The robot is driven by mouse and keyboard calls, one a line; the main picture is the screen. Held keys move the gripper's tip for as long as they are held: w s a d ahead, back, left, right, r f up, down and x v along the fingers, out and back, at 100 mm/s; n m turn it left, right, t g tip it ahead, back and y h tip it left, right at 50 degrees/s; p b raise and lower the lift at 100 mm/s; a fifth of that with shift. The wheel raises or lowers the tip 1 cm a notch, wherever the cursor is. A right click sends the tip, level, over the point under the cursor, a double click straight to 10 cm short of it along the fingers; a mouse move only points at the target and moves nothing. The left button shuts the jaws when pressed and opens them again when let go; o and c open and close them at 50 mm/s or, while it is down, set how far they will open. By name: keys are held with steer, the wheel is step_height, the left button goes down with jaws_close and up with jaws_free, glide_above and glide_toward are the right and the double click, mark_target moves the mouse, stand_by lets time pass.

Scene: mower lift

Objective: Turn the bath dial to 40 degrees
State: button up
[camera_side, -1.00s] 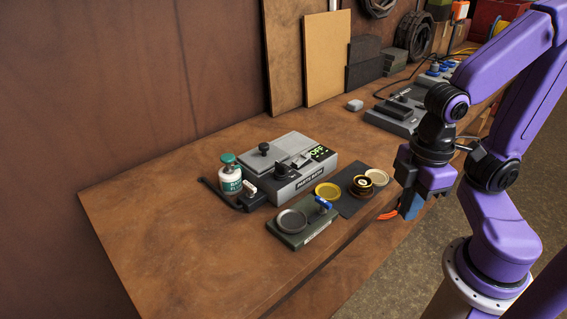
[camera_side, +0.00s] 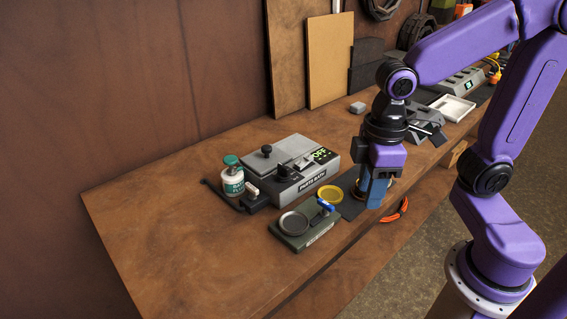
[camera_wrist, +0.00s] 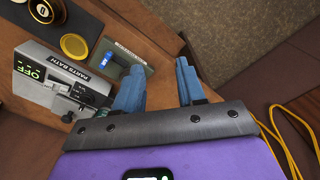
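The grey parts bath (camera_side: 322,178) stands on the bench left of my gripper, and its green display (camera_side: 320,154) reads OFF. It also shows at the left of the wrist view (camera_wrist: 40,90). A small dark control (camera_side: 284,171) that may be the dial sits on its top near the front; its markings are too small to read. A black knob (camera_side: 266,150) stands on the lid. My gripper (camera_side: 374,192) points down over the dark mat, to the right of the bath and apart from it. In the wrist view its blue fingers (camera_wrist: 158,68) are spread with nothing between them.
A green base (camera_side: 300,238) with a round dish and blue lever lies in front of the bath. A yellow dish (camera_side: 329,194) sits between bath and gripper. A green-capped bottle (camera_side: 232,176) and a black switch box (camera_side: 256,196) stand left. The bench's front left is clear.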

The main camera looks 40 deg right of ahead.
steer(key=w+a+r+m, duration=0.1)
steer(key=w+r+m, duration=0.1)
steer(key=w, duration=0.5)
steer(key=w+a+r+m, duration=0.1)
steer(key=w+r+m, duration=0.15)
steer(key=w, duration=0.55)
steer(key=r+m, duration=0.1)
steer(key=m, duration=0.5)
glide_above(283, 166)
steer(key=shift+n, duration=0.25)
step_height(283, 166, down, 17)
steer(key=shift+d+f, duration=0.1)
steer(key=shift+f, duration=0.05)
jaws_close()
